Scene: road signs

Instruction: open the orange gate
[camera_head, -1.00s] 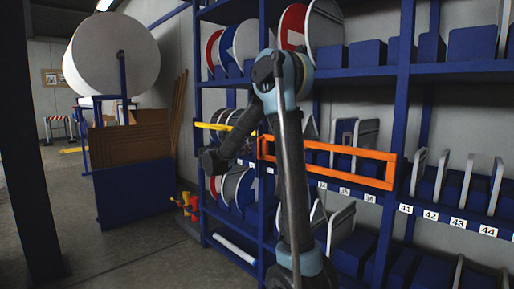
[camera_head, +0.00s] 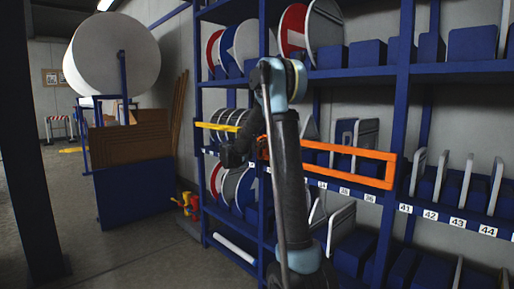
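The orange gate (camera_head: 345,149) is a long rectangular frame lying across the front of the middle shelf bay, between two blue posts. It looks closed along the shelf front, and my arm hides its left part. My gripper (camera_head: 233,155) is at the end of my dark arm, left of the gate's visible left end and in front of the yellow bar. Its fingers are dark and too small to tell open from shut. I cannot tell whether it touches the gate or the shelf.
A yellow gate (camera_head: 216,127) spans the bay to the left. Blue shelving (camera_head: 405,110) holds round and rectangular signs. A blue cart (camera_head: 133,190) with brown boards stands at the left. The floor (camera_head: 150,260) in front is clear.

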